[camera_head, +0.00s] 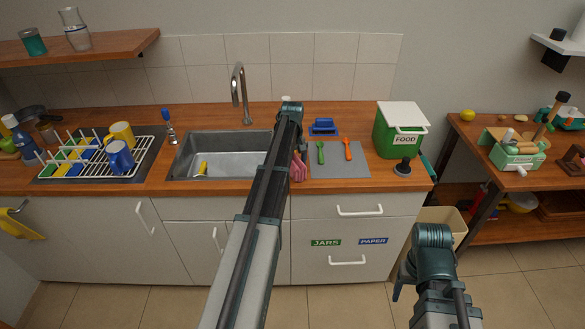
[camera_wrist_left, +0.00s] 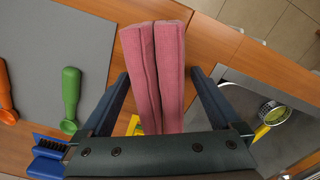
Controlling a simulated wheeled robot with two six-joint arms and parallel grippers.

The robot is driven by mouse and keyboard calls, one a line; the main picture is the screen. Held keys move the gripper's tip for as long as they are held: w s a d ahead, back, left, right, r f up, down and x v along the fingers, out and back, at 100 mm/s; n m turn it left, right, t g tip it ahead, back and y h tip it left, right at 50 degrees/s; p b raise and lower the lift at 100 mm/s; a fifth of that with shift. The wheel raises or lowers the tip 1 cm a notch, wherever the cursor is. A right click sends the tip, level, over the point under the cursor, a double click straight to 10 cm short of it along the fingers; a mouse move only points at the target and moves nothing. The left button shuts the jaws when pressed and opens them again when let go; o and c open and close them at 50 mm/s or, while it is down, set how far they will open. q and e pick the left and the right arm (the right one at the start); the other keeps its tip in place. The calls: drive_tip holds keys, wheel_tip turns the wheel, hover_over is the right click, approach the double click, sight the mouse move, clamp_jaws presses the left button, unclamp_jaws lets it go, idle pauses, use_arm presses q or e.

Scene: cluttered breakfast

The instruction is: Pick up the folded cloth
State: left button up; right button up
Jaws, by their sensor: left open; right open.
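The folded cloth (camera_wrist_left: 155,48) is pink and stands out between the fingers in the left wrist view. In the head view a small part of the pink cloth (camera_head: 299,172) shows at the counter's front, right of the sink, partly behind my left arm.
The sink (camera_head: 225,151) lies left of the cloth. A grey mat (camera_head: 340,168) with a green (camera_head: 321,152) and an orange utensil (camera_head: 347,150) lies right of it. A blue brush (camera_head: 323,126) is behind the mat. A green food bin (camera_head: 388,138) and dark plunger-like item (camera_head: 403,167) stand further right.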

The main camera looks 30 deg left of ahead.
use_arm(q)
clamp_jaws()
idle(0.3)
drive_tip(key=shift+r, duration=0.1)
wheel_tip(320, 180, up, 2)
drive_tip(key=p, duration=0.2)
drive_tip(key=shift+r+p, duration=0.25)
drive_tip(key=shift+p, duration=0.1)
drive_tip(key=shift+s+d+r+p, duration=0.25)
drive_tip(key=shift+s+r+p, duration=0.15)
drive_tip(key=shift+r+p, duration=0.2)
drive_tip(key=s+d+r+p, duration=0.1)
drive_tip(key=s+d, duration=0.7)
drive_tip(key=s, duration=0.5)
